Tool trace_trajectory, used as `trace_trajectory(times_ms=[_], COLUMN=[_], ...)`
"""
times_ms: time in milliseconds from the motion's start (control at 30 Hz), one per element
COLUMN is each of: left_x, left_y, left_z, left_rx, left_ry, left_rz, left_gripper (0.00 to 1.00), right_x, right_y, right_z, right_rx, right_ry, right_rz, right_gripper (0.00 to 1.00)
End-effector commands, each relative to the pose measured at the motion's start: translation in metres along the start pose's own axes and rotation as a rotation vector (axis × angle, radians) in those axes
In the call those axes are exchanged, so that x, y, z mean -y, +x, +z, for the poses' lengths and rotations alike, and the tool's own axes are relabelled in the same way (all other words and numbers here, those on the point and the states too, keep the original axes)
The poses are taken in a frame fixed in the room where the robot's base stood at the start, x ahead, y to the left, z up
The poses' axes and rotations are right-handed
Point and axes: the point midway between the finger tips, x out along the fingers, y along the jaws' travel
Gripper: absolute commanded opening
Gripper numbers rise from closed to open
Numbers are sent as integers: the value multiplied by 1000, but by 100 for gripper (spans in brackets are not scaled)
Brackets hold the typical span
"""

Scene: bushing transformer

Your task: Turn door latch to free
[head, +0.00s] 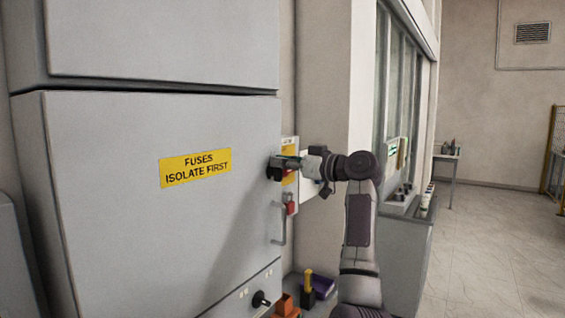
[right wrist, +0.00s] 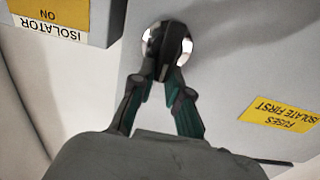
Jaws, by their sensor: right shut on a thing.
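The door latch (right wrist: 170,45) is a dark knob on a shiny round plate on the grey cabinet door (head: 120,235). In the head view the latch (head: 272,172) is at the door's right edge, partly hidden by my gripper. My right gripper (right wrist: 163,76) is shut on the latch's dark grip, its two green-and-black fingers on either side. In the head view the right gripper (head: 287,163) reaches the latch from the right. My left gripper is not in view.
A yellow "FUSES ISOLATE FIRST" label (head: 196,167) is on the door. A vertical handle (head: 281,224) and a red padlock-like part (head: 291,208) sit below the latch. An isolator box (right wrist: 75,18) is beside it. A black knob (head: 260,299) is low down. Open floor lies right.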

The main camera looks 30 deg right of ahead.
Motion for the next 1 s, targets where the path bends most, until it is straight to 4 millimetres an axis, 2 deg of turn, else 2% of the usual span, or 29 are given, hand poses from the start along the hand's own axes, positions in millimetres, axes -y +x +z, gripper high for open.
trace_trajectory(times_ms=[367, 1000], left_x=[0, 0], left_y=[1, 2], left_z=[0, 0], left_rx=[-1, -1], left_ry=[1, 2], left_rz=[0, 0], left_gripper=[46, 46], right_x=[-3, -18], right_y=[0, -1], right_z=[0, 5], right_rx=[1, -2], right_ry=[111, 687], right_rz=[1, 3], right_gripper=[0, 0])
